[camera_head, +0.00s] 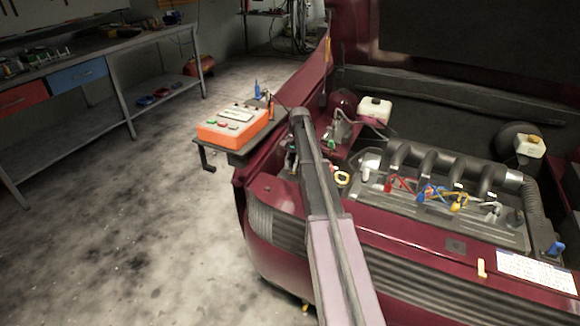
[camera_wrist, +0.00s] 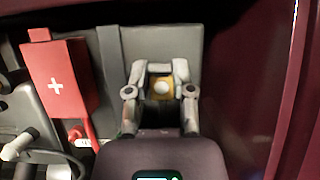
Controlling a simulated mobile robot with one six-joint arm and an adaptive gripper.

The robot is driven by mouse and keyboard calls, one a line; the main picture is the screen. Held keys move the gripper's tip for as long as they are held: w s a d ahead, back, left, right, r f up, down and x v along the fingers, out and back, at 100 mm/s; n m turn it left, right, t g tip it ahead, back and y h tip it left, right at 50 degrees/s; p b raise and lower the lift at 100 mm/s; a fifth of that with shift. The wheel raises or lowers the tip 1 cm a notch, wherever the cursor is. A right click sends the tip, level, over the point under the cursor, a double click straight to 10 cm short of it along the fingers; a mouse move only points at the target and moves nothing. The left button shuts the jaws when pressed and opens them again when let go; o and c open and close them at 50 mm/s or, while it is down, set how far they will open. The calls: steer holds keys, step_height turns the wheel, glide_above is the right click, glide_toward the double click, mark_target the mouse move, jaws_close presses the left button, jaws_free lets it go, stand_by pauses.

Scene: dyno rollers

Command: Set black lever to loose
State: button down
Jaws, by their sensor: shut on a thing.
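My gripper (camera_wrist: 160,72) shows in the wrist view, its two grey fingers closed around a small yellow piece with a pale round top (camera_wrist: 161,87). A dark grey flat panel (camera_wrist: 195,55) lies behind the fingers. In the head view my arm reaches over the front left of the dark red car, and it hides most of my gripper there. I cannot make out a black lever for certain in either view, nor any loose marking. A dark crank-shaped handle (camera_head: 207,160) hangs under the small side table's left edge.
The engine (camera_head: 470,215) carries red, blue and yellow handles at right. An orange box (camera_head: 232,131) sits on the side table. The floor (camera_head: 130,240) at left is clear.

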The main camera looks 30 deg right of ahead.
steer(key=shift+s+d, duration=0.1)
steer(key=shift+d, duration=0.05)
steer(key=shift+c, duration=2.4)
jaws_free()
steer(key=shift+r, duration=0.15)
